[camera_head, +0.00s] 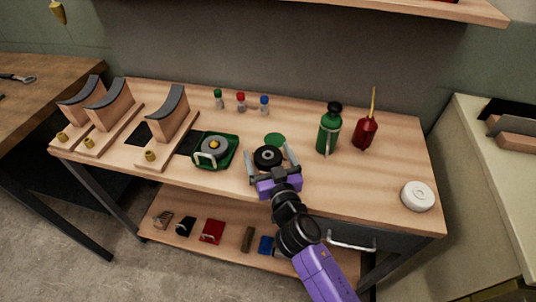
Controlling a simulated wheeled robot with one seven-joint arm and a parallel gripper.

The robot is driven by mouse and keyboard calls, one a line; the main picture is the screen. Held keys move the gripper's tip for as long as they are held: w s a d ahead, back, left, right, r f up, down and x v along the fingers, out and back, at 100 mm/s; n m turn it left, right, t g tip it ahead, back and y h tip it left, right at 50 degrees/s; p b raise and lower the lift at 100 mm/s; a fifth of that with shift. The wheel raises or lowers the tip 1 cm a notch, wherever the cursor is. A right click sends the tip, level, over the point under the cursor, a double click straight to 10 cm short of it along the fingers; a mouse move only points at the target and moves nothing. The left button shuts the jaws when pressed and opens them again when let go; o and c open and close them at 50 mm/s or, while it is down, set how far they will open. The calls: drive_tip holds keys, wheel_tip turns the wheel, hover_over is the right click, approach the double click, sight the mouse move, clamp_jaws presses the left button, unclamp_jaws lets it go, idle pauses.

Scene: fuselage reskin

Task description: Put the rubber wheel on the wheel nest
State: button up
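The black rubber wheel (268,157) with a grey hub is near the middle of the workbench. My gripper (268,151) reaches in from the front, with one finger on each side of the wheel. The fingers look spread wider than the wheel, with a gap showing on the right side. Whether the wheel rests on the bench or is raised is hard to tell. A flat green disc (275,139), possibly the wheel nest, lies just behind the wheel, its front edge partly hidden by it.
A green tray (231,161) holding a grey round part sits to the left. A green bottle (328,134) and red oil can (365,134) stand to the right. Curved-top stands (172,112) are at the left, small capped bottles (241,103) behind. A white disc (417,196) is far right.

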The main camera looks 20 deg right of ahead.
drive_tip(key=shift+r, duration=0.1)
drive_tip(key=shift+s, duration=0.15)
drive_tip(key=s, duration=0.4)
drive_tip(key=s+a+b, duration=0.1)
drive_tip(key=s, duration=0.2)
drive_tip(key=s+b, duration=0.1)
drive_tip(key=s, duration=0.3)
drive_tip(key=shift+s+a+r, duration=0.3)
